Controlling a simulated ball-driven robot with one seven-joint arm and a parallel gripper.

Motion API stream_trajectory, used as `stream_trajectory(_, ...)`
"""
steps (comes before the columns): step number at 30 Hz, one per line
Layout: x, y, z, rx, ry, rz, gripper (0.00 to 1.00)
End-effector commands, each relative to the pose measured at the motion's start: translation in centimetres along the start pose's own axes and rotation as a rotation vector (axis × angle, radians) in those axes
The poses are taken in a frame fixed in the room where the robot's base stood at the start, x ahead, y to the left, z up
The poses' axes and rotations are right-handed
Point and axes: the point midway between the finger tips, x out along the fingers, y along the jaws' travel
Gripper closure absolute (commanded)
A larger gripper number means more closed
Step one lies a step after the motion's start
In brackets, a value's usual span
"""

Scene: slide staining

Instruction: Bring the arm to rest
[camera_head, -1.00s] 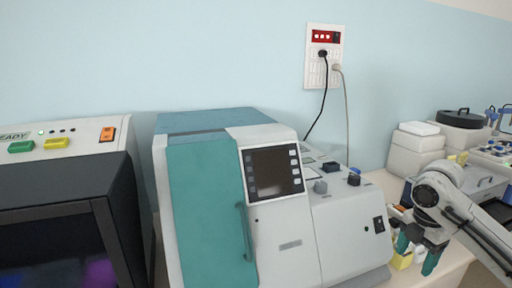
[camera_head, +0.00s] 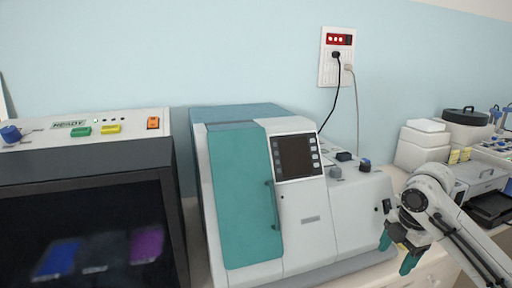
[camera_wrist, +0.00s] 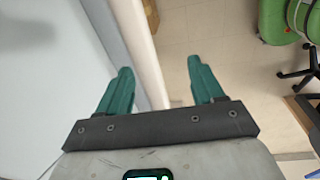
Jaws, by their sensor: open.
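My gripper (camera_head: 397,253) is at the lower right in the head view, at the end of my bent arm, just right of the white and teal machine (camera_head: 318,215). In the wrist view my gripper (camera_wrist: 160,85) shows two teal fingers spread well apart with nothing between them. Below it the wrist view shows the bench edge (camera_wrist: 143,50) and the floor. A pale flat surface fills the left of that view, close to the left finger.
A black-fronted device (camera_head: 90,225) with a READY label stands at left. A wall outlet (camera_head: 337,56) has cables running down. White boxes (camera_head: 421,142) and a dark tray (camera_head: 490,207) are at right. A green chair (camera_wrist: 272,22) stands on the floor.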

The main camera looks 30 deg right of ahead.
Motion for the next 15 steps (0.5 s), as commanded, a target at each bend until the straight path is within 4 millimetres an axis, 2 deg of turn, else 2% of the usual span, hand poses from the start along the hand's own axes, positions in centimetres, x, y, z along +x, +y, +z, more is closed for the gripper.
stream_trajectory(8,1.4,3.3,-7.7,0.077,0.109,0.108,0.33)
stream_trajectory(11,2.3,4.2,-11.5,0.136,0.171,0.146,0.33)
stream_trajectory(15,4.1,4.4,-17.8,0.270,0.283,0.179,0.33)
